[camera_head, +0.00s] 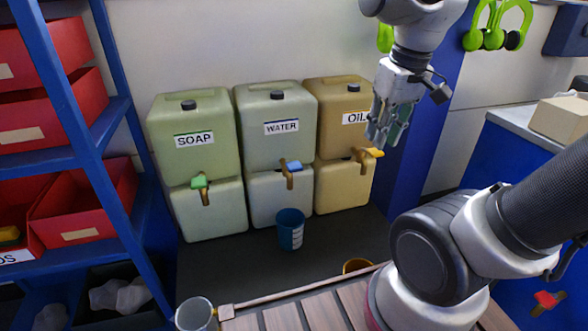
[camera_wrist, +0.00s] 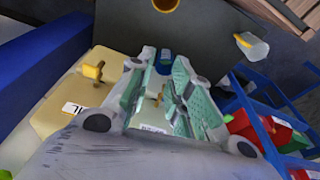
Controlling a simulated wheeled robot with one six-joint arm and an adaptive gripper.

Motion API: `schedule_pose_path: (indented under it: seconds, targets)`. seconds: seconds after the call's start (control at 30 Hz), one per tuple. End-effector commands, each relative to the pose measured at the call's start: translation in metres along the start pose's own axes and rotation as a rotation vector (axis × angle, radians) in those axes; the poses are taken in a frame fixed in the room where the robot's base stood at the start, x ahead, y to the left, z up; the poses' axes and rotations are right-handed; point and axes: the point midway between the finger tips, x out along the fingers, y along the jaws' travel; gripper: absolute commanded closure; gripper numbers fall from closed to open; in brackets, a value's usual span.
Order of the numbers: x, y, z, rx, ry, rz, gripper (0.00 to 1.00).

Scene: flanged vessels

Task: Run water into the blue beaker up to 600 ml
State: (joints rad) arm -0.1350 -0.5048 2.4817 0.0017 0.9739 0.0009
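The blue beaker (camera_head: 290,229) stands upright on the dark floor in front of the WATER container (camera_head: 275,135), below its blue-handled tap (camera_head: 291,168). White marks show on the beaker's side; I cannot see its contents. My gripper (camera_head: 385,135) is in front of the OIL container (camera_head: 332,108), up and to the right of the beaker and the water tap. In the wrist view my gripper (camera_wrist: 166,75) has its fingers apart, with nothing held between them. A blue item beyond the fingertips may be the beaker, mostly hidden.
The SOAP container (camera_head: 190,120) has a green tap handle; the OIL tap handle (camera_head: 374,152) is yellow. A clear beaker (camera_head: 196,314) and an orange cup (camera_head: 357,266) are nearer. Blue shelving with red bins (camera_head: 84,203) stands at left. Dark floor between is clear.

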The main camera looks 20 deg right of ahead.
Motion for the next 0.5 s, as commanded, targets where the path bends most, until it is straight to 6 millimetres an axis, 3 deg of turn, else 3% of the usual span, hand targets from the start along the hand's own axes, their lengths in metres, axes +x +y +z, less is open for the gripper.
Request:
schedule_pose_path:
  seconds: [0.07,0.27,0.5]
  targets:
    - [0.008,-0.009,-0.020,-0.056,-0.047,-0.007,1.00]
    - [0.030,-0.037,-0.073,-0.286,-0.138,-0.026,1.00]
    - [0.066,-0.079,-0.142,-0.721,-0.215,-0.073,1.00]
